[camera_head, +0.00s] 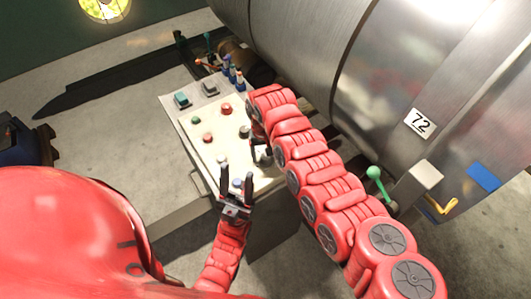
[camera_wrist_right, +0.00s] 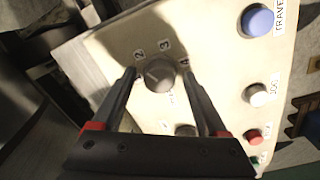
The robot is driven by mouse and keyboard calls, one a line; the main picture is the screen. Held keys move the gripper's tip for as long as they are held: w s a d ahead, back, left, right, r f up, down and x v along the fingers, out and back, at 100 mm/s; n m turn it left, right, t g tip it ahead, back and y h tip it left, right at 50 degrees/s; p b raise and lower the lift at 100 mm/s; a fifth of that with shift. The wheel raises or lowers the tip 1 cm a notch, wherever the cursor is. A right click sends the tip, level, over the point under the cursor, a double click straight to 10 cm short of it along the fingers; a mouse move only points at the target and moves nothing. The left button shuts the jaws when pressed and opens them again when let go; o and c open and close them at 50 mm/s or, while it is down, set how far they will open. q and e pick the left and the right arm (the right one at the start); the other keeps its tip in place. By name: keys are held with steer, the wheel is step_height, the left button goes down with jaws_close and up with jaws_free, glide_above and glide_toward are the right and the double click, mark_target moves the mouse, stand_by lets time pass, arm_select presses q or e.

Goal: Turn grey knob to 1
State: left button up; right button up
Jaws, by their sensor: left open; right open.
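The grey knob (camera_wrist_right: 159,76) sits on a pale control panel (camera_wrist_right: 215,60). Numerals 2, 3 and 4 show around it in the right wrist view. The spot beside the left finger is partly hidden, and I cannot clearly read where the knob points. My right gripper (camera_wrist_right: 160,72) is open, with one fingertip on each side of the knob; I cannot tell if they touch it. In the head view the right gripper (camera_head: 261,150) is at the panel's right side, partly hidden by its arm. My left gripper (camera_head: 237,172) is open and empty over the panel's near edge.
A second grey knob (camera_wrist_right: 186,130) lies between the fingers' bases. A blue button (camera_wrist_right: 257,20), a white button (camera_wrist_right: 258,94) and a red button (camera_wrist_right: 254,137) line the panel. A large metal cylinder (camera_head: 390,70) rises behind and right of my right arm.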

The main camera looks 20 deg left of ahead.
jaws_close()
stand_by(0.3)
steer(key=shift+n, duration=0.3)
steer(key=n+b, duration=0.3)
steer(key=shift+d+f+n, duration=0.1)
steer(key=shift+f+n, duration=0.15)
steer(key=shift+n, duration=0.05)
steer(key=n+b, duration=0.3)
steer(key=shift+n, duration=0.3)
steer(key=n+b, duration=0.2)
steer(key=b, duration=0.1)
steer(key=shift+s+n, duration=0.1)
steer(key=shift+n, duration=0.3)
steer(key=shift+r+n+b, duration=0.15)
steer(key=shift+n+b, duration=0.3)
steer(key=shift+n, duration=0.25)
